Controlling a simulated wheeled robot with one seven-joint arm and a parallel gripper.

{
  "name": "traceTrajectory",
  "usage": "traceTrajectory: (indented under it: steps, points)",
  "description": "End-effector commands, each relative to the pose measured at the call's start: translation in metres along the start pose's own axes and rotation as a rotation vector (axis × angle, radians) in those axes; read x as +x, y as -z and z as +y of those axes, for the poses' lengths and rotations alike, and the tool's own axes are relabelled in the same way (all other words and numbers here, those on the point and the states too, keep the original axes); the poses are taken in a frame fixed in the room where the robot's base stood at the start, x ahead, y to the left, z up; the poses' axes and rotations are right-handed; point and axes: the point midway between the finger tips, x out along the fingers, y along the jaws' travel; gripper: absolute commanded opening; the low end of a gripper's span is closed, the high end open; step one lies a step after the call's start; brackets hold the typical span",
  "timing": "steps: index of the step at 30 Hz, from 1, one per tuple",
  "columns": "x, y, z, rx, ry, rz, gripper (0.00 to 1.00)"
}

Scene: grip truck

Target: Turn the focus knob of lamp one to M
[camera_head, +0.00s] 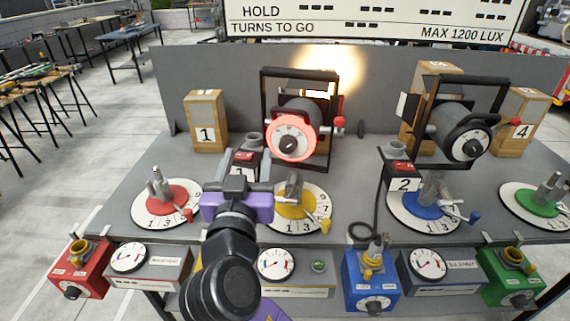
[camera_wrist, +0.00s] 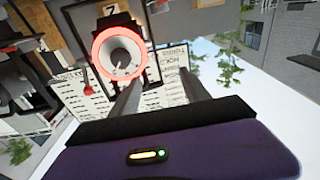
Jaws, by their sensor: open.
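The left lamp (camera_head: 303,112) stands in a black frame behind a number plate (camera_head: 238,172) mostly hidden by my gripper. Its round front has a glowing red ring around a grey focus knob (camera_head: 292,143) with a dark pointer; the letters on the dial are too small to read surely. The knob also shows in the wrist view (camera_wrist: 122,60), up and left of the fingers. My purple gripper (camera_head: 243,176) is open and empty, in front of, below and left of the knob, apart from it. In the wrist view the gripper's fingers (camera_wrist: 162,88) are spread.
A second lamp (camera_head: 468,138) stands at the right. Dials with metal levers, red (camera_head: 166,198), yellow (camera_head: 297,203), blue (camera_head: 425,205) and green (camera_head: 541,201), line the bench (camera_head: 130,180). A red switch box (camera_head: 246,158) sits low beside the left lamp. Numbered wooden blocks (camera_head: 206,122) stand behind.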

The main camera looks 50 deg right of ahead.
Motion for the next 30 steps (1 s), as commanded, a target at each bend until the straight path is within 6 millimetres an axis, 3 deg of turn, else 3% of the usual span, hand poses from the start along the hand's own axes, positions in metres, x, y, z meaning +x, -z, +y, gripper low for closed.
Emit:
traceTrajectory:
  steps: [3, 7, 11, 24, 30]
  points:
    - [-0.002, -0.013, 0.033, 0.045, -0.146, -0.037, 0.55]
    - [-0.005, -0.021, 0.051, 0.101, -0.225, -0.061, 0.55]
    - [0.002, -0.022, 0.054, 0.124, -0.233, -0.065, 0.55]
    - [0.061, -0.026, 0.067, 0.121, -0.229, -0.064, 0.55]
    - [0.07, -0.029, 0.069, 0.123, -0.226, -0.065, 0.55]
